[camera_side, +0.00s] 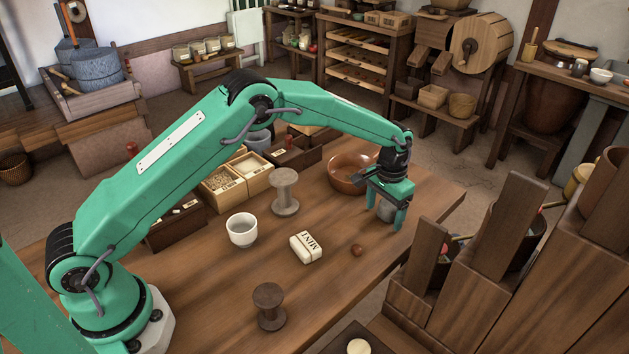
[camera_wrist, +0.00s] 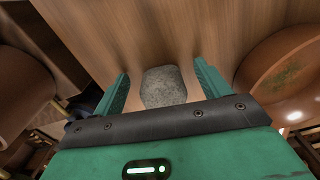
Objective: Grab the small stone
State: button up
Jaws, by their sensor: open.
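The small stone (camera_wrist: 163,87) is grey and speckled, and it stands on the wooden table (camera_side: 340,290). In the wrist view it lies between the two green fingers of my gripper (camera_wrist: 162,85), with a gap on each side. In the side view my gripper (camera_side: 387,208) points down near the far right end of the table. The stone (camera_side: 386,210) shows there as a grey patch between the fingers, partly hidden by them. My gripper is open, and neither finger appears to touch the stone.
A brown bowl (camera_side: 347,180) stands close beside my gripper. Tall wooden boxes (camera_side: 490,250) stand at the right.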

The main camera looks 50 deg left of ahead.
aim_at(386, 205)
dwell(0.4)
jog(key=c, duration=1.2)
jog(key=shift+r, duration=0.15)
jog(key=shift+r, duration=4.9)
